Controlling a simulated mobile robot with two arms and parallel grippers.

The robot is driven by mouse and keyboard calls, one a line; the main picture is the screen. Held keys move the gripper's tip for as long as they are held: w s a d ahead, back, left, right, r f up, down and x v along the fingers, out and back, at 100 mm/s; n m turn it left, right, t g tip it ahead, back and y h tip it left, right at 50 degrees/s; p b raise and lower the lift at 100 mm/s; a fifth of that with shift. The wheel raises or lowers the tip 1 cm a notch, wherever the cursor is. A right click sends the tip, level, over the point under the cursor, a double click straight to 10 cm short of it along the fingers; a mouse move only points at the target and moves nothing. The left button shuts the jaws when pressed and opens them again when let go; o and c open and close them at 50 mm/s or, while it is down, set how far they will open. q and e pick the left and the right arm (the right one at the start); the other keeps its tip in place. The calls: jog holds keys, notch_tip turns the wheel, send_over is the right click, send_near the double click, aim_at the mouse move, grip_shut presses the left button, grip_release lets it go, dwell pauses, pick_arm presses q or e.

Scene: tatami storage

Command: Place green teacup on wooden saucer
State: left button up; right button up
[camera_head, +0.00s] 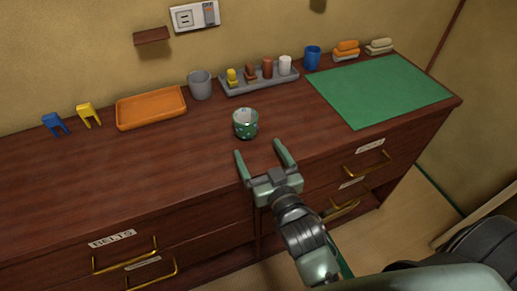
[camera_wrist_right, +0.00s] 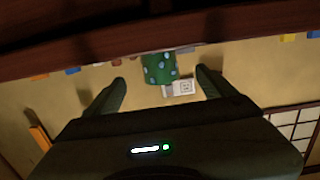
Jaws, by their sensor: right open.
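In the right wrist view the cup (camera_wrist_right: 160,68) shows beyond the fingertips, in the gap between the fingers (camera_wrist_right: 162,82). The cup appears just past the tips, not gripped. I cannot make out a wooden saucer in either view. My left gripper is not in view.
A grey cup (camera_head: 200,86), an orange tray (camera_head: 151,109) and a grey tray (camera_head: 258,82) with several small items stand behind. A blue cup (camera_head: 312,58) is near the back wall. A green mat (camera_head: 382,88) lies at right. The counter's left front is clear.

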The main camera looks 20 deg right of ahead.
aim_at(242, 111)
jog(key=w+r, duration=0.1)
jog(key=w+r+p, duration=0.1)
jog(key=w, duration=0.1)
jog(key=shift+w+r, duration=0.1)
jog(key=shift+r, duration=0.15)
jog(key=w+p, duration=0.1)
jog(key=w, duration=0.7)
jog(key=shift+f, duration=0.2)
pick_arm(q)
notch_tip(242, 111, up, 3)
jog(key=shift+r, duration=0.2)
pick_arm(e)
jog(key=shift+r, duration=0.1)
jog(key=c, duration=1.7)
